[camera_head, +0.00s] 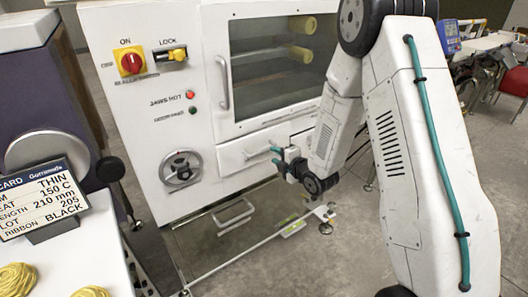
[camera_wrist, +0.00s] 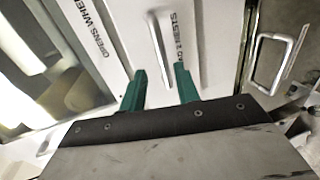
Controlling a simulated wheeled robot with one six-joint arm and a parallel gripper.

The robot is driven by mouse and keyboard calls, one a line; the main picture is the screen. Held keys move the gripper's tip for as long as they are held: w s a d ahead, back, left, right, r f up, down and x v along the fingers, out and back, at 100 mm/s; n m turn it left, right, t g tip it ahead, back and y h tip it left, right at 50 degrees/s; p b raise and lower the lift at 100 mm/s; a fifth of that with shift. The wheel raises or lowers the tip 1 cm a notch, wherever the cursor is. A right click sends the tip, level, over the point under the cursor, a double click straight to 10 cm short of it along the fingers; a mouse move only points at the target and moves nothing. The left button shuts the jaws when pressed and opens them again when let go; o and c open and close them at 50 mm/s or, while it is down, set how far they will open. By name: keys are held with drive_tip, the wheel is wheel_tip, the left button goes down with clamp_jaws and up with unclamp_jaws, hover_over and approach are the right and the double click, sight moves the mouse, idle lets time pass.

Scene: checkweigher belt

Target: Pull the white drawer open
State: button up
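The white drawer (camera_head: 232,160) is in the front of the white machine, below its window, and looks shut. Its front, with black lettering, fills the middle of the wrist view (camera_wrist: 205,40). A slim pale bar handle (camera_wrist: 160,45) stands on it. My gripper (camera_head: 276,156) is at the drawer front in the head view. In the wrist view its two green fingers (camera_wrist: 160,72) are apart, one on each side of the handle's near end. I see no finger touching the handle; the exact depth is unclear. My gripper hides part of the drawer front.
A window door (camera_head: 280,65) with a vertical handle (camera_head: 222,82) is above the drawer. A handwheel (camera_head: 181,168) is to its left. A wire handle (camera_head: 235,213) is below. A sign (camera_head: 45,198) stands on the left table. Floor right of the machine is open.

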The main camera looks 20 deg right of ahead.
sight(265, 151)
drive_tip(key=x, duration=0.8)
drive_tip(key=shift+s+a+f, duration=0.1)
drive_tip(key=shift+a, duration=0.05)
clamp_jaws()
